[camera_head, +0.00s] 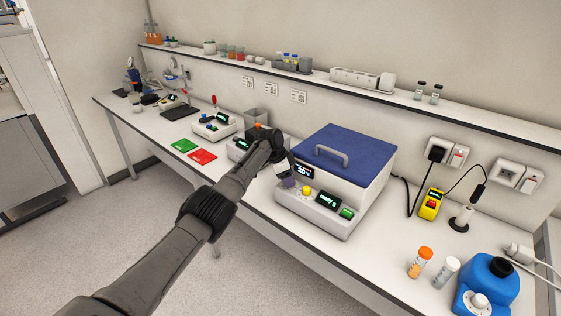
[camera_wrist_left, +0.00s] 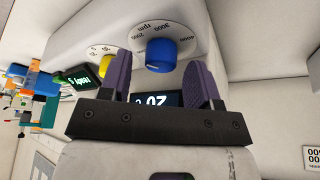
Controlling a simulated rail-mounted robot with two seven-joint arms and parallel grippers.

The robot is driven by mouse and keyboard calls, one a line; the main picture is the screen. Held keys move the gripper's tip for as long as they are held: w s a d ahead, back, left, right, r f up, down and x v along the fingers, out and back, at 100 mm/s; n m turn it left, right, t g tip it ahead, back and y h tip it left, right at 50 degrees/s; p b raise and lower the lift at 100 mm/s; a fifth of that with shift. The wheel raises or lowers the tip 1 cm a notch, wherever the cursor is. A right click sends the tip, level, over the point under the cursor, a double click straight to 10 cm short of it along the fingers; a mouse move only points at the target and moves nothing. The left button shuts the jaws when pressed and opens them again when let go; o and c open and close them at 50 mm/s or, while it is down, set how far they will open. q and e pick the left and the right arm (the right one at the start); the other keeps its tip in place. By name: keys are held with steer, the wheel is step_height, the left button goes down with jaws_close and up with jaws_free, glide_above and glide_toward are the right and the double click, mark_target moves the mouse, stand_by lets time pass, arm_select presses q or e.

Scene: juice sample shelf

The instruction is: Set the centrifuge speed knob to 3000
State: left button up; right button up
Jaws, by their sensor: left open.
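The centrifuge (camera_head: 312,215) is a white box with a blue lid and grey handle, standing on the bench. My left gripper (camera_head: 287,182) is at the left of its front panel. In the left wrist view the blue speed knob (camera_wrist_left: 161,53) sits on a white dial marked rpm, with 2000, 3000 and 4000 legible. The left gripper (camera_wrist_left: 160,68) is open, its purple fingers on either side of the knob in the picture. I see no contact. I cannot tell the knob's pointer setting. In the head view the gripper hides the knob. My right gripper is not in view.
A yellow knob (camera_head: 307,190), a lit display (camera_head: 327,201) and a green button (camera_head: 347,213) are on the same panel. Another white device (camera_head: 238,150) stands left of the centrifuge. Orange-capped (camera_head: 420,263) and white-capped containers and a blue device (camera_head: 487,287) stand at right.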

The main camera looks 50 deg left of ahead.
arm_select(q)
steer(key=p+v, duration=0.1)
steer(key=v, duration=1.1)
steer(key=shift+r+p, duration=0.35)
steer(key=shift+p, duration=0.05)
steer(key=shift+a, duration=0.1)
